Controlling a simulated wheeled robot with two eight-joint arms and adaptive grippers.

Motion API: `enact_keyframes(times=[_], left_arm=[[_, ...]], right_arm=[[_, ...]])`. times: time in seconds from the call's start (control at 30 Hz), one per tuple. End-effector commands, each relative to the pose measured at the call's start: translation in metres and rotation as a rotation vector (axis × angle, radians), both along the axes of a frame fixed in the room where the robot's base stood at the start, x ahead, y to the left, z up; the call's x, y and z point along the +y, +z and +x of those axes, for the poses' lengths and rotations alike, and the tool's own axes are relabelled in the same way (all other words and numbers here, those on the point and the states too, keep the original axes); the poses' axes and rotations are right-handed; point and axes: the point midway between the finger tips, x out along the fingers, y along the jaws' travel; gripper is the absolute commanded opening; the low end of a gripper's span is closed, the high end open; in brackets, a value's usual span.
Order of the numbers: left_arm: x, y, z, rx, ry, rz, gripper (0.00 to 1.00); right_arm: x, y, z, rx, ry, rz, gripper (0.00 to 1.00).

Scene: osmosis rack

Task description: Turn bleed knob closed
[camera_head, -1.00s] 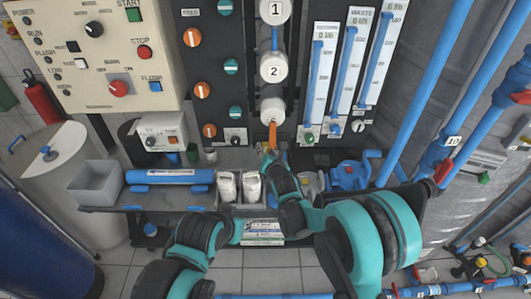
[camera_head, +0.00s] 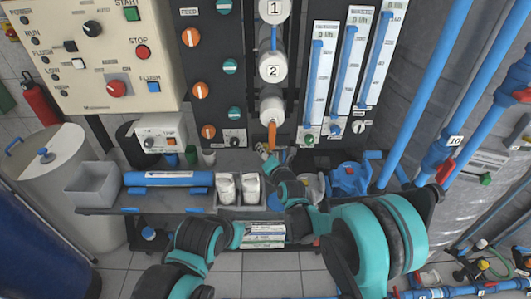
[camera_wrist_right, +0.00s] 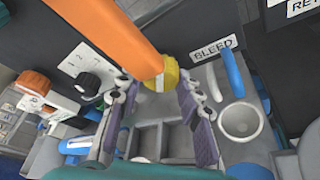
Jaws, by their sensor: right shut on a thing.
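The BLEED label (camera_wrist_right: 214,48) is on the dark panel in the right wrist view. A yellow knob (camera_wrist_right: 174,73) sits just left of it, behind an orange lever (camera_wrist_right: 120,40) that crosses the upper left; the lever hangs on the panel in the head view (camera_head: 272,136). My right gripper (camera_wrist_right: 152,125) has one finger on each side of the yellow knob and is shut on it; the finger contact is partly hidden. In the head view the right gripper (camera_head: 265,152) is just below the lever. My left arm comes in at lower left; its fingers do not show.
A black numbered dial (camera_wrist_right: 88,84) is left of the knob. A shelf (camera_head: 140,207) holds a grey bin (camera_head: 96,185), a blue cylinder (camera_head: 158,178) and white bottles (camera_head: 226,187). A blue pump (camera_head: 350,180) is at right, near my right arm.

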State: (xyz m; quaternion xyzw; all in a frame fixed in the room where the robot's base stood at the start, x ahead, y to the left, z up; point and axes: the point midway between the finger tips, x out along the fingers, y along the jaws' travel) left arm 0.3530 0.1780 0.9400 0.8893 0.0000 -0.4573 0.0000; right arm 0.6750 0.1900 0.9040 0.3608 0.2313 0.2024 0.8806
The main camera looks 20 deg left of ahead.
Motion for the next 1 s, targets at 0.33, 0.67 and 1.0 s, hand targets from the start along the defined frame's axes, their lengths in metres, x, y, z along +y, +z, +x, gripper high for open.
enact_keyframes(times=[0.33, 0.67, 1.0], left_arm=[[0.0, 0.0, 0.0, 0.0, 0.0, 0.0, 0.29], [0.0, 0.0, 0.0, 0.0, 0.0, 0.0, 0.29], [0.0, 0.0, 0.0, 0.0, 0.0, 0.0, 0.29]], right_arm=[[0.0, 0.0, 0.0, 0.001, 0.0, -0.001, 0.56], [-0.019, 0.009, -0.029, 0.002, 0.0, 0.0, 0.56], [-0.055, 0.027, -0.084, 0.001, 0.0, -0.002, 0.56]])
